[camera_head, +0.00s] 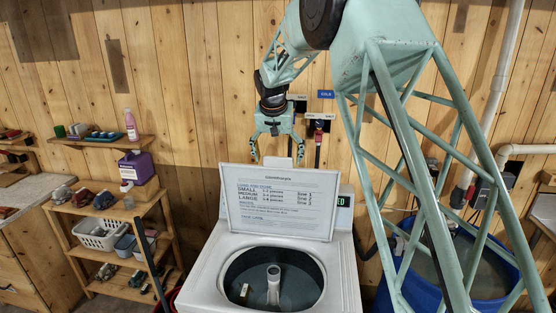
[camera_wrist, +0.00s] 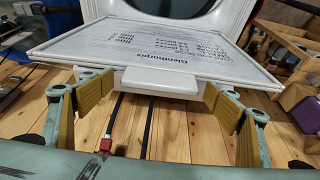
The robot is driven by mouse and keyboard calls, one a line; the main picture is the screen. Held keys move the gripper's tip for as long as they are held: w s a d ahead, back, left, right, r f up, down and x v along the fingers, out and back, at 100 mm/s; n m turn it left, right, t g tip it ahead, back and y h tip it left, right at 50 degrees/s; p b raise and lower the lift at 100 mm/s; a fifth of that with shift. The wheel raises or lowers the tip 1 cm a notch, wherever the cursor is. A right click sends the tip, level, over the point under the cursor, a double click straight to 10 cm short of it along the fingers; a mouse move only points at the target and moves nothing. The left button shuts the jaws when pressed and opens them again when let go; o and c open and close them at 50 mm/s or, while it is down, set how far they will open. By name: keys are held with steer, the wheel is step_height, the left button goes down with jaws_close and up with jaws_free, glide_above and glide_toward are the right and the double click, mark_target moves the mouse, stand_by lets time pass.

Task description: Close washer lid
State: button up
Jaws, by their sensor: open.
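The washer (camera_head: 205,270) is a white top-loader standing in front of the planked wall. Its lid (camera_head: 280,221) stands raised at the back of the opening, with its printed instruction side facing the head camera. The tub (camera_head: 300,288) is open to view, with a central post and a small pale object inside. My gripper (camera_head: 276,158) is open and empty, above and behind the lid's top edge. In the wrist view the lid (camera_wrist: 240,57) lies ahead between the spread fingers of my gripper (camera_wrist: 158,98), and I see no clear contact.
Shelves (camera_head: 118,212) with baskets and shoes stand left of the washer. A wall shelf (camera_head: 95,143) holds a pink bottle (camera_head: 131,125), with a purple jug (camera_head: 137,166) below. A blue barrel (camera_head: 410,290) stands at the right. Pipes and hoses run along the wall behind.

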steer(key=shift+w+f, duration=0.2)
steer(key=shift+f, duration=0.4)
steer(key=shift+c, duration=0.3)
steer(key=c, duration=1.1)
